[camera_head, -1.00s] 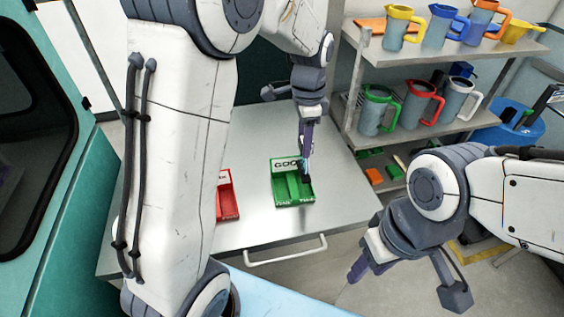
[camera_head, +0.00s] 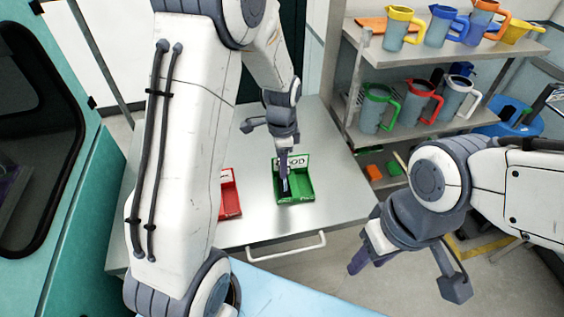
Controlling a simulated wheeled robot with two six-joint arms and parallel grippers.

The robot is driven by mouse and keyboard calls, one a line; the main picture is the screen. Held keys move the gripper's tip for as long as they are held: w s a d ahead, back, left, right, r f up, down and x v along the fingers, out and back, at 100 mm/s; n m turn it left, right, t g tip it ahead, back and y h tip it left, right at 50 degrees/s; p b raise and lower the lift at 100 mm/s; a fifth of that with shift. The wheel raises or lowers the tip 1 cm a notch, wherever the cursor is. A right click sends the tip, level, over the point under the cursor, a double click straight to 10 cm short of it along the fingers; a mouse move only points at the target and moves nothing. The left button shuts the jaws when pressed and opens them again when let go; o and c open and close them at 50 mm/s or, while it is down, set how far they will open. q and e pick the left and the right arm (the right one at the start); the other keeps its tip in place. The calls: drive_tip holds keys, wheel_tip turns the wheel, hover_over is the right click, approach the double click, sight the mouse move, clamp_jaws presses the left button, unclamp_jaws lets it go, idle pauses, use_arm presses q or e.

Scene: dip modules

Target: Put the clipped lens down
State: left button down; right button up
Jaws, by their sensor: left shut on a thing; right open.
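My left gripper (camera_head: 284,176) reaches down over the left compartment of the green tray (camera_head: 307,186), whose back wall carries a partly covered "GOOD" label. The gripper is shut on the clipped lens (camera_head: 286,189), a small dark and pale piece at the fingertips, low in that compartment. I cannot tell whether it touches the tray floor. The right compartment looks empty. My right gripper (camera_head: 405,274) is open and empty, in front of the table's right side.
A red tray (camera_head: 231,196) stands left of the green one, partly hidden by my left arm. The metal table (camera_head: 335,190) is otherwise clear on the right. A shelf (camera_head: 405,62) with several coloured pitchers stands at the back right.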

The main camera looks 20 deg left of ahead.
use_arm(q)
drive_tip(key=shift+c, duration=2.1)
unclamp_jaws()
drive_tip(key=shift+f, duration=0.1)
wheel_tip(320, 180, up, 12)
drive_tip(key=b, duration=0.2)
drive_tip(key=s+d+n, duration=0.2)
drive_tip(key=s+d, duration=0.7)
drive_tip(key=d, duration=0.1)
drive_tip(key=s+d+f+n, duration=0.1)
drive_tip(key=s+d, duration=0.1)
drive_tip(key=s, duration=0.5)
drive_tip(key=s+d+f+n+h, duration=0.1)
drive_tip(key=s+d, duration=0.1)
drive_tip(key=s, duration=0.5)
drive_tip(key=shift+s+n, duration=0.3)
drive_tip(key=shift+n, duration=0.1)
drive_tip(key=shift+d, duration=0.1)
